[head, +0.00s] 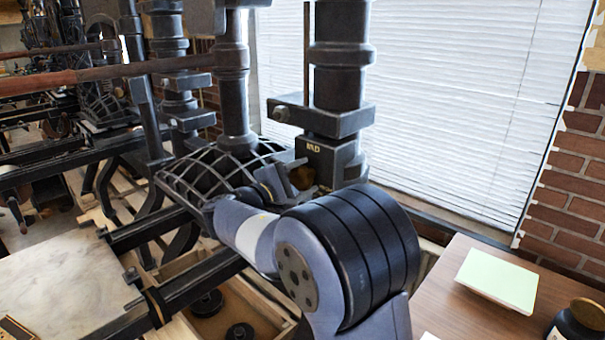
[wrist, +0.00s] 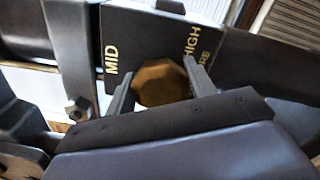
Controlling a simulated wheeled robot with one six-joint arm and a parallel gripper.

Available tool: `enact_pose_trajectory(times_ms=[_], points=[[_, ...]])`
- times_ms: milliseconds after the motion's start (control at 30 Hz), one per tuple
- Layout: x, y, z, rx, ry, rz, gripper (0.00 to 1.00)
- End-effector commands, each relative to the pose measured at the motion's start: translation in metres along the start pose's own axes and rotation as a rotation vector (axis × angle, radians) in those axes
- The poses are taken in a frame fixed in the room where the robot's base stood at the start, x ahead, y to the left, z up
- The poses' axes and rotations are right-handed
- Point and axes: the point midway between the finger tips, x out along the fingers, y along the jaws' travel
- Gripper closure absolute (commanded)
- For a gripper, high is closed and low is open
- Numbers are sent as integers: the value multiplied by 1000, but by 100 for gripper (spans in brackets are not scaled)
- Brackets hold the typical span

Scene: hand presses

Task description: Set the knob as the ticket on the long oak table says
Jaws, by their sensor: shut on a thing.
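The knob (wrist: 160,84) is a brass-coloured, many-sided piece on a dark box (wrist: 147,40) with gold lettering. In the wrist view MID reads on the left side of the box and HIGH on the right, with part of another word ending in URE. The box (head: 322,160) shows in the head view with MID on it, and the knob (head: 302,186) is partly hidden by my gripper (head: 282,184). My gripper (wrist: 157,72) is shut on the knob, one finger on each side. No pointer mark on the knob is visible. No readable ticket is in view.
A brown wooden table (head: 455,300) at right holds a pale green pad (head: 498,278) and a dark jar (head: 578,322). Black press columns (head: 340,70) and a lattice casting (head: 205,175) stand close around my arm. Blinds (head: 450,100) and brick wall (head: 570,180) lie behind.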

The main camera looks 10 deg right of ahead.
Motion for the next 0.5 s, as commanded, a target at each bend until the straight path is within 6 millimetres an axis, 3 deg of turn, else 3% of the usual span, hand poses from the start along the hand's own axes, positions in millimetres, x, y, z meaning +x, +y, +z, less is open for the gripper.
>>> enact_pose_trajectory(times_ms=[500], points=[[0, -1, -1, -52, 1, -1, 71]])
